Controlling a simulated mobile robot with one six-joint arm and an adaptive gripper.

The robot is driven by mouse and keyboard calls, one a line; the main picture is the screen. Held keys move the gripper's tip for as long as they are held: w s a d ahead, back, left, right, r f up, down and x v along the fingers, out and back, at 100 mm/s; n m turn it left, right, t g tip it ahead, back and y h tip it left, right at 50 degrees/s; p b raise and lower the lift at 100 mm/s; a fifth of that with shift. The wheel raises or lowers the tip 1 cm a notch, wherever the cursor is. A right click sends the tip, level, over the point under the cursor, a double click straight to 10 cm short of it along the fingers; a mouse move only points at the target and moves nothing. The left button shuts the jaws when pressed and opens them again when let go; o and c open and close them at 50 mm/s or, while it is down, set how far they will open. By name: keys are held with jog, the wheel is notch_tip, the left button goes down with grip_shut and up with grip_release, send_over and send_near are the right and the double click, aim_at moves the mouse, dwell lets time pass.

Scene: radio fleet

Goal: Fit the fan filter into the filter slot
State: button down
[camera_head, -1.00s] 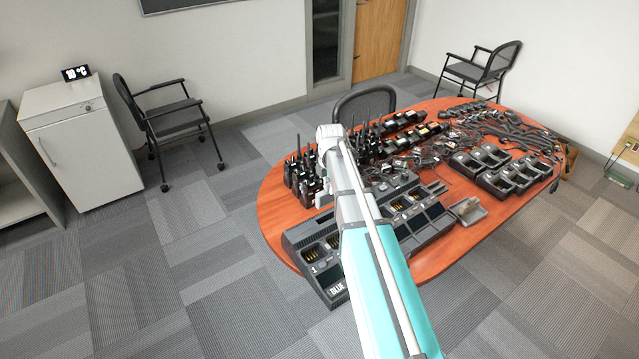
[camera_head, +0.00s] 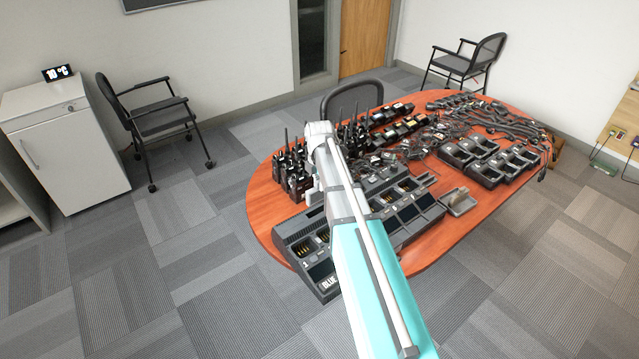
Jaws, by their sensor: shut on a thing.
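My arm reaches up from the bottom of the head view over the near side of the table. Its far end bends down behind its own link, so my gripper and anything in it are hidden. A long dark multi-bay charger (camera_head: 317,278) marked BLUE lies along the table's near left edge, under and beside my arm. I cannot make out the fan filter or the filter slot.
The wooden table (camera_head: 262,212) also holds several upright radios (camera_head: 298,172), smaller chargers (camera_head: 487,172), tangled cables (camera_head: 412,146) and a grey tray (camera_head: 458,201). Chairs (camera_head: 155,112) and a white cabinet (camera_head: 75,160) stand around. The carpet before the table is clear.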

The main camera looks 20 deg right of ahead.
aim_at(319, 192)
jog(key=shift+f+b, duration=1.7)
jog(key=shift+f, duration=0.3)
jog(key=shift+f+b, duration=2.75)
jog(key=shift+b, duration=0.05)
dwell(0.9)
jog(key=shift+c, duration=2.4)
grip_release()
jog(key=shift+r, duration=0.1)
